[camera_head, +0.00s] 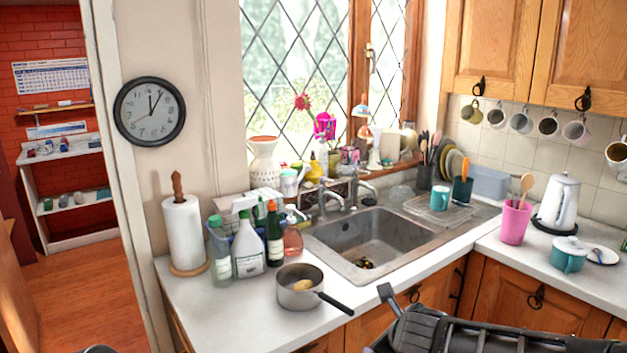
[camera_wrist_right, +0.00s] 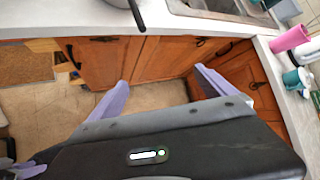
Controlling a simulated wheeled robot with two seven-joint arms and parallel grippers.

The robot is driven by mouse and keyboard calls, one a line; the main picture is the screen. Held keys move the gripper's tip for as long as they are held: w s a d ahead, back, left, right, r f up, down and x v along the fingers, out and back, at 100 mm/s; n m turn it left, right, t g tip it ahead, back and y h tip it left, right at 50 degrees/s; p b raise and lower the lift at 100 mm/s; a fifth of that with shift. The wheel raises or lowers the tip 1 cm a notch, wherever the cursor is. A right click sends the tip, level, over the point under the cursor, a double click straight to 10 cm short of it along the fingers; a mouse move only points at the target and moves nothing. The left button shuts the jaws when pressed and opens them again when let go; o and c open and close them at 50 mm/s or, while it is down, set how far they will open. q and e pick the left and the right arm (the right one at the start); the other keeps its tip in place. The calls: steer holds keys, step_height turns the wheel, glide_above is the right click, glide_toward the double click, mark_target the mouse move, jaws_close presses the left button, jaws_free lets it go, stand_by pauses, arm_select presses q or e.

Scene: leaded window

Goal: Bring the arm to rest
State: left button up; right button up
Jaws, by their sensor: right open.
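My right arm (camera_head: 470,335) reaches in from the lower right of the head view, dark and low in front of the counter. In the right wrist view my right gripper (camera_wrist_right: 161,78) is open, its two lavender fingers wide apart with nothing between them. Beyond the fingers are the wooden cabinet doors (camera_wrist_right: 150,70) and the floor.
A saucepan (camera_head: 298,290) stands on the counter (camera_head: 225,318), its handle jutting over the front edge near my right arm. Bottles (camera_head: 250,250) stand left of the sink (camera_head: 375,240). A pink cup (camera_head: 514,222), teal pot (camera_head: 568,257) and white kettle (camera_head: 560,205) stand at right.

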steer(key=s+a+f+n+g+y, duration=0.1)
steer(key=s+a+f+n, duration=0.2)
steer(key=f+n, duration=0.75)
steer(key=s+a+f+n+g+y, duration=0.1)
steer(key=s+a+f+n, duration=0.15)
steer(key=f+n, duration=0.75)
steer(key=s+a+f+n+g+y, duration=0.1)
steer(key=s+f+n+g, duration=0.1)
steer(key=s+f, duration=0.7)
steer(key=s+a+f+n+g+y, duration=0.1)
steer(key=s+a+f+n+g, duration=0.1)
steer(key=s+f, duration=0.8)
steer(key=s+n+g, duration=0.1)
steer(key=s+g, duration=0.1)
steer(key=s, duration=0.3)
steer(key=shift+f+g, duration=0.3)
steer(key=shift+g, duration=0.1)
steer(key=shift+w+n, duration=0.1)
steer(key=shift+n, duration=0.15)
